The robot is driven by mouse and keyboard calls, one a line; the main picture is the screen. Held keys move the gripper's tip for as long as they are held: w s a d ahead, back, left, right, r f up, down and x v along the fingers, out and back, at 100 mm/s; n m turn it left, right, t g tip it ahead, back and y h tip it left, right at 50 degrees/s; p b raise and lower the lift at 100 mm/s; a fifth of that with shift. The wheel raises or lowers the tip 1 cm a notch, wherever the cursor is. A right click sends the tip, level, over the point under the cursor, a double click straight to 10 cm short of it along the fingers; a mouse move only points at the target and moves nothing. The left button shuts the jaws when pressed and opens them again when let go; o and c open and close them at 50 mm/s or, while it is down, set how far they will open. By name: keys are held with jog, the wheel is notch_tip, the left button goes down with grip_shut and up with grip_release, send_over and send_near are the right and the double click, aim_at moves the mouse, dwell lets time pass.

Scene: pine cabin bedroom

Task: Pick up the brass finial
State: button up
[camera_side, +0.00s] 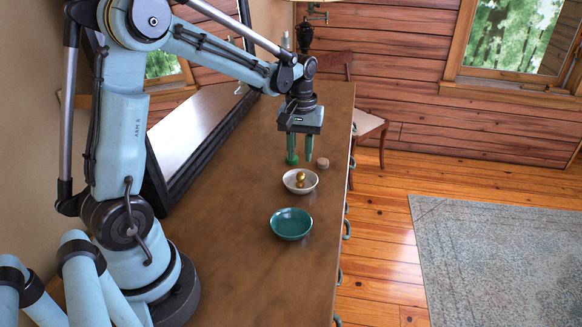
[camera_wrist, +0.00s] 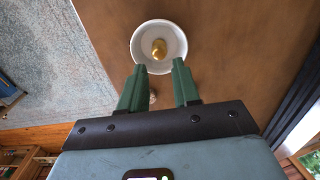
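The brass finial (camera_side: 301,176) is a small rounded golden piece standing in a white bowl (camera_side: 287,187) on the wooden dresser top. In the wrist view the finial (camera_wrist: 159,48) sits near the middle of the white bowl (camera_wrist: 138,45), just beyond my fingertips. My gripper (camera_side: 300,160) points down above the dresser, behind the white bowl in the side view. Its two green fingers are apart with nothing held between them. In the wrist view my gripper (camera_wrist: 158,66) is also open, with its tips near the bowl's rim.
A teal bowl (camera_side: 291,224) stands nearer the side camera on the dresser (camera_side: 240,240). A dark-framed mirror (camera_side: 200,120) borders the left side.

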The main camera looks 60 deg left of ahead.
aim_at(301, 173)
jog(key=shift+w+f, duration=0.15)
jog(key=shift+f, duration=3.65)
grip_shut()
